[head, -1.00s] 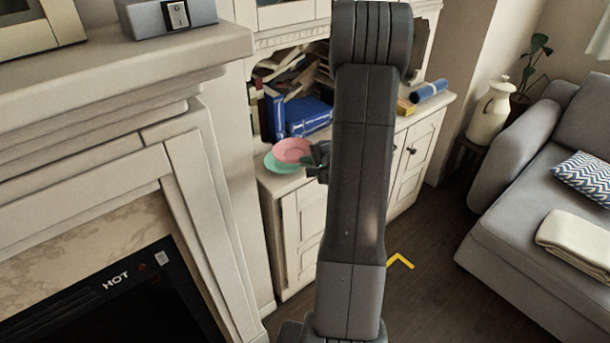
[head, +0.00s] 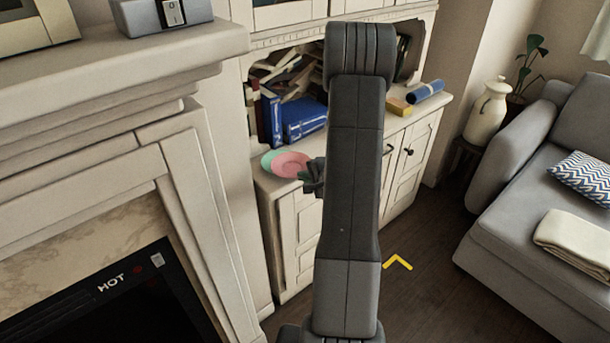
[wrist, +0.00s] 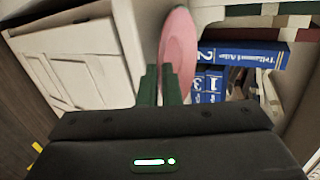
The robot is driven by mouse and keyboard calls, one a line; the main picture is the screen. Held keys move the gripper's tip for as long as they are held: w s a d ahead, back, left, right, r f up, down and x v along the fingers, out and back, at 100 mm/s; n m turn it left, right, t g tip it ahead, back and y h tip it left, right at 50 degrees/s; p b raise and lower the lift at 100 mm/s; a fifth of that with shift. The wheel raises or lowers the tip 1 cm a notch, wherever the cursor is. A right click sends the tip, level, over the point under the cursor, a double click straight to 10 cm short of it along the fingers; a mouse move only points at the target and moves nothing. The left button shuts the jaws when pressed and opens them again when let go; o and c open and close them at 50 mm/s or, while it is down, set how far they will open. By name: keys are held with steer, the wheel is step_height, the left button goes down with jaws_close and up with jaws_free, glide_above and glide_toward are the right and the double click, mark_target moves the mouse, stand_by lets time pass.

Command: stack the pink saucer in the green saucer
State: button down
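The pink saucer (head: 290,165) is at the left end of the white cabinet top, with my gripper (head: 309,176) at its right edge. In the wrist view the pink saucer (wrist: 180,45) stands nearly edge-on at the fingertips, and my gripper (wrist: 161,85) is shut on its rim. The green saucer (head: 267,160) shows only as a sliver behind and left of the pink one, which covers the rest of it in the head view. I cannot tell whether the two saucers touch.
Blue books (head: 303,118) and a jumble of other books fill the niche behind the saucers. The white fireplace surround (head: 190,150) stands close on the left. A yellow block (head: 399,106) and a blue roll (head: 426,91) lie farther right on the cabinet.

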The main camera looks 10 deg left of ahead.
steer(key=c, duration=1.6)
jaws_free()
steer(key=shift+r+p+v, duration=0.2)
steer(key=shift+p+v, duration=0.2)
steer(key=shift+v, duration=2.7)
steer(key=shift+r+p+v, duration=0.2)
steer(key=shift+p+v, duration=0.15)
steer(key=shift+v, duration=2.8)
steer(key=shift+o, duration=0.2)
steer(key=shift+w+a, duration=0.15)
steer(key=shift+a, duration=0.05)
